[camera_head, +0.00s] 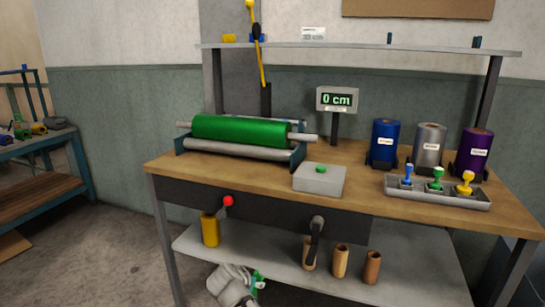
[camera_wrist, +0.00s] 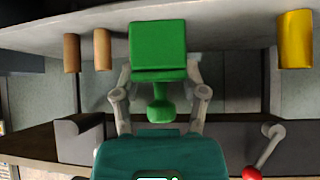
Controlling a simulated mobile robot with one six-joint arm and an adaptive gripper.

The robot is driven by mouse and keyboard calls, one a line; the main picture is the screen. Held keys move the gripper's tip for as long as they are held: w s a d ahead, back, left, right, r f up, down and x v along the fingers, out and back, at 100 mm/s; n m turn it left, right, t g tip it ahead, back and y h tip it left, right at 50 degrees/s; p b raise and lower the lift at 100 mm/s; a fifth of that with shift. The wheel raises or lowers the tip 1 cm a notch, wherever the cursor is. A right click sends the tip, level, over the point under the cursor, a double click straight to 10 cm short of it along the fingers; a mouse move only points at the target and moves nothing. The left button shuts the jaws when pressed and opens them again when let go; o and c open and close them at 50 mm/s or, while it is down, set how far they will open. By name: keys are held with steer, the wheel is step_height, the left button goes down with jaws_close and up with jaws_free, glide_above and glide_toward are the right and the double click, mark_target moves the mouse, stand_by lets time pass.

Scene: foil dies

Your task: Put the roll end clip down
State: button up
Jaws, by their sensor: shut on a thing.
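My gripper (camera_wrist: 158,84) is shut on a green clip, the roll end clip (camera_wrist: 158,50), with a flat block and a rounded stem between the fingers. In the head view my gripper (camera_head: 243,280) is low in front of the workbench, near the lower shelf, and a small green part of the clip (camera_head: 258,279) shows beside it. The clip appears to be in the air, though its gap to the shelf is hard to judge. A green roll (camera_head: 240,130) lies across the roller stand on the bench top.
The lower shelf (camera_head: 420,275) holds a yellow cylinder (camera_head: 210,230) and several brown tubes (camera_head: 340,261). A lever with a red knob (camera_head: 228,201) sticks out from the bench front. On top stand a grey button box (camera_head: 319,180), a "0 cm" display (camera_head: 337,99) and a grey tray (camera_head: 440,198).

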steer(key=d+r+m+h+p, duration=0.1)
steer(key=d+r+p, duration=0.6)
steer(key=r+p, duration=0.4)
steer(key=s+d+r+m+g+h+p, duration=0.1)
steer(key=d+r+m+p, duration=0.1)
steer(key=d+r+p, duration=0.6)
steer(key=d+r+m+g+h+p, duration=0.1)
steer(key=d+r+p, duration=0.6)
steer(key=r+p, duration=0.8)
steer(key=shift+s+d+r+m, duration=0.2)
steer(key=shift+d+r+m, duration=0.15)
steer(key=shift+r, duration=0.3)
